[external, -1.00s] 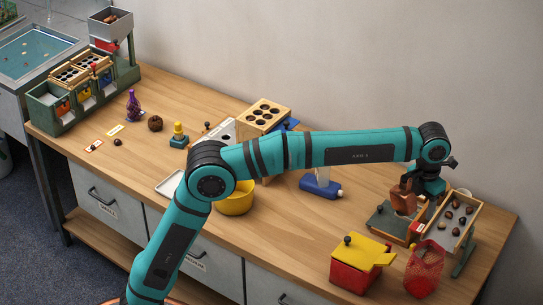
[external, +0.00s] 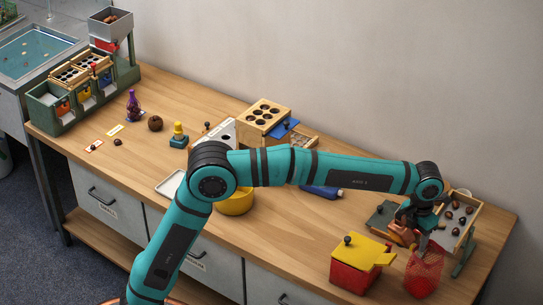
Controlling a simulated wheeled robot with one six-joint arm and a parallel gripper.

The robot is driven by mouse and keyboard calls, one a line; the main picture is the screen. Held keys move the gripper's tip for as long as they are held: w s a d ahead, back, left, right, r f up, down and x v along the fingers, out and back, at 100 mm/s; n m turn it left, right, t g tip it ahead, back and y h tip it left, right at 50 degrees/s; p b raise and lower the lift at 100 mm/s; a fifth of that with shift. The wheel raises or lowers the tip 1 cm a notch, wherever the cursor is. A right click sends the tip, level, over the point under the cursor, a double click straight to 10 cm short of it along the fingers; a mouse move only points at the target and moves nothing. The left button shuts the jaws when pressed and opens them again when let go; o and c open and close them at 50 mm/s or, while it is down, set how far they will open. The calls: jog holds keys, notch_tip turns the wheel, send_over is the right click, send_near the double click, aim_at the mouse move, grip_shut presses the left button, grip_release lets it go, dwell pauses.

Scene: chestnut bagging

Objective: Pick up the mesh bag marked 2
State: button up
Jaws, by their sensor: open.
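A red mesh bag (external: 424,272) stands upright at the right front of the wooden table. No number is readable on it. My gripper (external: 423,238) is open and points down at the top of this bag, its fingers overlapping the bag's upper edge in the picture. I cannot tell whether they touch the mesh. A purple mesh bag (external: 133,105) stands at the far left of the table, well away from my gripper; no number is readable there either.
A red box with a yellow lid (external: 358,262) stands just left of the red bag. A tray of chestnuts (external: 474,229) is behind and to its right. A copper-coloured object (external: 400,233) is close beside my gripper.

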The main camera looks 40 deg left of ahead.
aim_at(414, 247)
notch_tip(414, 247, down, 5)
jog(key=shift+w+d, duration=0.15)
jog(key=shift+c, duration=0.2)
